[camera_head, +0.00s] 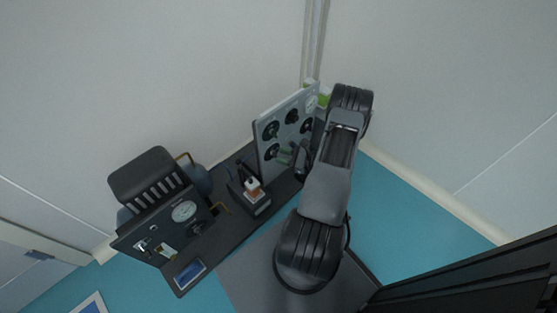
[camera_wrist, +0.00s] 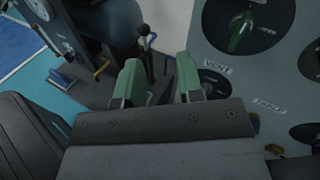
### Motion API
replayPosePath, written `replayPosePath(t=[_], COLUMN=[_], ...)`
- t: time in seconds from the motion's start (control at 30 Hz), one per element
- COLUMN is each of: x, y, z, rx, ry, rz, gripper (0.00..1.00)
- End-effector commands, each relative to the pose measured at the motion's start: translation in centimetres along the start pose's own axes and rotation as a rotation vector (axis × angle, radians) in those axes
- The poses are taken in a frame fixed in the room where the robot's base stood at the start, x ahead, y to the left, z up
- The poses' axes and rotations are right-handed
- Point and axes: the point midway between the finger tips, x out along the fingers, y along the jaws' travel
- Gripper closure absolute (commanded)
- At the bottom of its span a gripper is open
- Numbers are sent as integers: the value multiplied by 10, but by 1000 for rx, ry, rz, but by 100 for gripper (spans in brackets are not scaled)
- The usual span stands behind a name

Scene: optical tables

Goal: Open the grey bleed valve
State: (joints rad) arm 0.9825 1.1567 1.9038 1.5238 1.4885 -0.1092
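My gripper (camera_wrist: 160,72) shows in the wrist view with its two green fingers apart and nothing between them. That panel carries several round black dials with knobs; in the wrist view one has a green knob (camera_wrist: 240,32), above a label that seems to read VENT. A dark panel (camera_head: 165,226) at the left carries a round gauge (camera_head: 184,211) and small knobs or levers. I cannot tell which fitting is the grey bleed valve.
A dark table (camera_head: 222,236) bears both panels and a small box (camera_head: 257,207) with an orange and white item. A blue tray or screen (camera_head: 190,273) lies at its front left. Walls stand behind; blue floor (camera_head: 400,235) is clear at the right.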

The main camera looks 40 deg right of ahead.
Motion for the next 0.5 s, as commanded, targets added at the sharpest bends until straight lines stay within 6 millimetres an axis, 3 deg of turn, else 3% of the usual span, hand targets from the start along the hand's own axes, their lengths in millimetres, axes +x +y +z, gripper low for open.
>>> replayPosePath(t=[0.03,0.2,0.37,0.5], x=[-12,-44,-60,-56], y=[1,1,5,3], z=[-31,-89,-117,-126], rx=[51,151,194,206], ry=[-9,-30,-36,-38], rz=[-93,-337,-458,-493], gripper=[66,66,66,66])
